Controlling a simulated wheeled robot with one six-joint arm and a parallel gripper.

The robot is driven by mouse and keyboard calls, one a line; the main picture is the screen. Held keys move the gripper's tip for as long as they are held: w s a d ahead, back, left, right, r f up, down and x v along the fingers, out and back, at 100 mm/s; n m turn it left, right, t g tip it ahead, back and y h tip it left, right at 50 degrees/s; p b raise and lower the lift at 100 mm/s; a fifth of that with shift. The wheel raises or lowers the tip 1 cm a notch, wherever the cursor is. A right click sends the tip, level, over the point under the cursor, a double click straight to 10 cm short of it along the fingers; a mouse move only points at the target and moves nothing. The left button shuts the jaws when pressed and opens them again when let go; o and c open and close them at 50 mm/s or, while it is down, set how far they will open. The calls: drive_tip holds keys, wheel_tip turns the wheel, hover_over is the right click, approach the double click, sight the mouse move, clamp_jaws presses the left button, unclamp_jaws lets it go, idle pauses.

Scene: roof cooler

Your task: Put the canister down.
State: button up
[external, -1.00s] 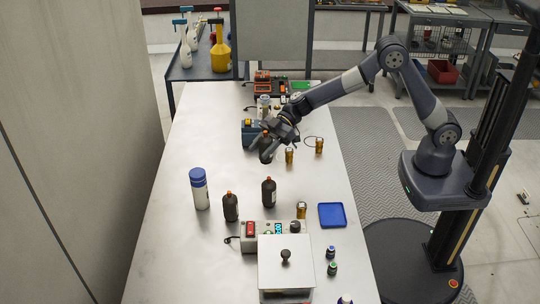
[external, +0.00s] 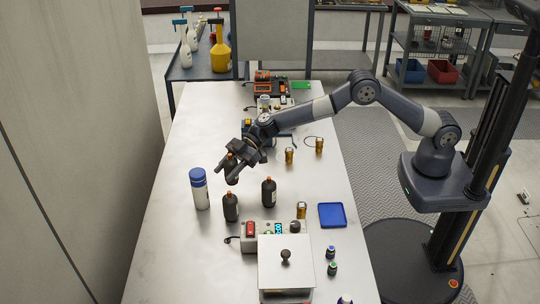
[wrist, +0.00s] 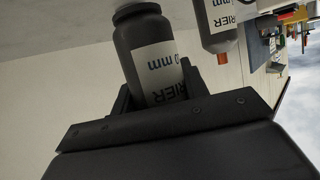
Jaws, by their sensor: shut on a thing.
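My gripper (external: 226,170) is shut on a dark canister (external: 229,160) with an orange top, held above the left part of the metal table (external: 185,150). In the wrist view the held canister (wrist: 152,50) shows its white label between my fingers; its cap end is hidden by the gripper. Two similar dark canisters with orange caps stand upright on the table: one (external: 230,208) just in front of my gripper, one (external: 269,194) to its right. A second dark canister with an orange cap also shows in the wrist view (wrist: 220,25), apart from the held one.
A white bottle with a blue cap (external: 200,190) stands left of the canisters. A control box (external: 263,235) and a lidded box (external: 286,265) stand in front. A blue tray (external: 331,215) and small gold cans (external: 301,210) are to the right. The table's left strip is bare.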

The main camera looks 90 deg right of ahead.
drive_tip(key=shift+f, duration=2.2)
drive_tip(key=shift+f, duration=0.15)
drive_tip(key=o, duration=1.2)
drive_tip(key=shift+c, duration=0.2)
drive_tip(key=b+v, duration=0.1)
drive_tip(key=v, duration=1.1)
drive_tip(key=shift+s, duration=0.1)
